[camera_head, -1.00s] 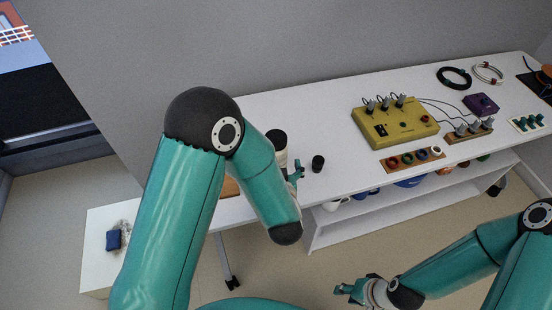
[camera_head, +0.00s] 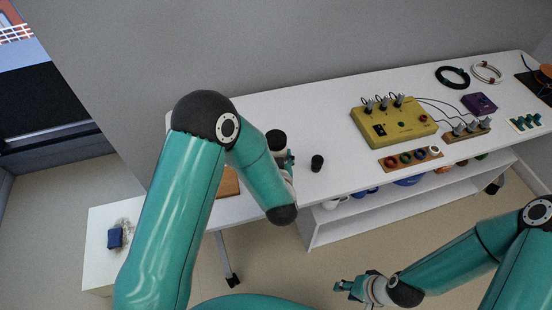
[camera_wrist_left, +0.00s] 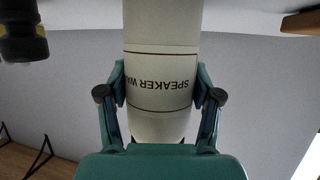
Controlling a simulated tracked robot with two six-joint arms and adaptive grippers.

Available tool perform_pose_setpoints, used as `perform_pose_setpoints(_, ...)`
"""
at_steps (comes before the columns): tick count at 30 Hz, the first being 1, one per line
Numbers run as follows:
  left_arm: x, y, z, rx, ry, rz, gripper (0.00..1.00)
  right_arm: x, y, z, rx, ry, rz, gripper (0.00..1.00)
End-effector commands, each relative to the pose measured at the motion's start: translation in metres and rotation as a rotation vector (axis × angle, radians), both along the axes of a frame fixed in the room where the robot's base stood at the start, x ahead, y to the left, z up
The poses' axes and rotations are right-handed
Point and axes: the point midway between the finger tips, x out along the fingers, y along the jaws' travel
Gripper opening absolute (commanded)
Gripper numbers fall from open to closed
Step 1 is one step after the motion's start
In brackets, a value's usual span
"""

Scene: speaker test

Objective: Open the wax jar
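The wax jar is a white cylinder with a black lid (camera_head: 276,140), upright near the left end of the white table. In the left wrist view its labelled body (camera_wrist_left: 160,62) fills the space between my fingers. My left gripper (camera_wrist_left: 160,88) has one finger on each side of the jar, close against it; whether they press on it I cannot tell. In the head view my left gripper (camera_head: 287,162) is partly hidden by its own arm and partly covers the jar. My right gripper (camera_head: 352,284) is open and empty, low in front of the table, away from the jar.
A small black cylinder (camera_head: 317,163) stands just right of the jar. A yellow box (camera_head: 395,127) with knobs and cables and a wooden strip of rings (camera_head: 411,159) are further right. A wooden piece (camera_head: 229,184) lies left, partly behind my arm. A grey wall closes the back.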

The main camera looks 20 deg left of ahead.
Motion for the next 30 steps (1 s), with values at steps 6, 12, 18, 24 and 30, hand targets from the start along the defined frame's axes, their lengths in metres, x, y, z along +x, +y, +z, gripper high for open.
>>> perform_pose_setpoints(6,0.000,0.000,0.000,0.000,0.000,0.000,0.11,0.000,0.000,0.000,0.000,0.000,0.000,0.40)
perform_pose_setpoints(12,0.001,0.000,0.003,0.001,-0.006,-0.001,0.00,0.000,0.000,0.000,0.000,0.000,0.000,0.40)
perform_pose_setpoints(18,0.001,0.000,0.004,0.001,-0.007,0.001,0.00,0.000,0.000,0.000,0.000,0.000,0.000,0.40)
perform_pose_setpoints(24,0.002,0.000,0.014,0.001,-0.009,0.001,0.00,0.000,0.000,0.000,0.000,0.000,0.000,0.40)
perform_pose_setpoints(30,0.002,0.000,0.043,-0.001,-0.012,0.001,0.00,0.000,0.000,0.000,0.000,0.000,0.000,0.40)
